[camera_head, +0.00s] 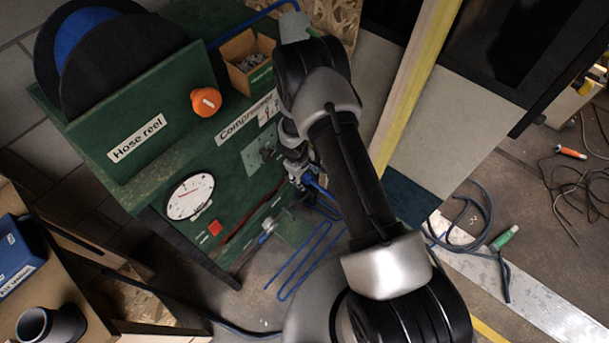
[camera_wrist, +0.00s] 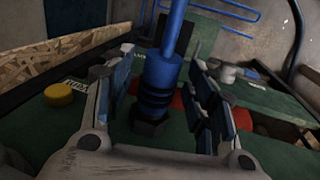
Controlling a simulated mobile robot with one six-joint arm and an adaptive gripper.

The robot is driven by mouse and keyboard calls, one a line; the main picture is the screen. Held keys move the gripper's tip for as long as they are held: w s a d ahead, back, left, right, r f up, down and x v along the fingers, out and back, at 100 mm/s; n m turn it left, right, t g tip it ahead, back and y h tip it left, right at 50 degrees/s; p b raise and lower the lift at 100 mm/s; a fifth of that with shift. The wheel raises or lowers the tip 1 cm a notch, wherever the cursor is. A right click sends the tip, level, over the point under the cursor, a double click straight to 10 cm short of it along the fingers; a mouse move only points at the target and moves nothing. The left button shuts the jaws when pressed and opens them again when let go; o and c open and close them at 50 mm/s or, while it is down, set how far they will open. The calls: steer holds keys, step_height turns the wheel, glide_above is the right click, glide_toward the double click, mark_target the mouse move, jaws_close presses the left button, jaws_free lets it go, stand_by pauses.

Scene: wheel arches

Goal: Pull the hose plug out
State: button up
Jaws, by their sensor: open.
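The hose plug (camera_wrist: 160,75) is a blue cylinder with dark rings, standing in a dark hexagonal socket (camera_wrist: 149,127) on the green panel. A blue hose leads up from it. My gripper (camera_wrist: 165,85) is open, with one finger on each side of the plug. Gaps show between the plug and both fingers, so I see no firm grip. In the head view my gripper (camera_head: 300,175) is at the right side of the green compressor panel (camera_head: 229,226), and a blue hose (camera_head: 322,188) shows beside it. My arm and gripper hide the plug there.
A cardboard box (camera_head: 247,61) stands on the top shelf.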

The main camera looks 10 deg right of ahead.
jaws_close()
stand_by(0.7)
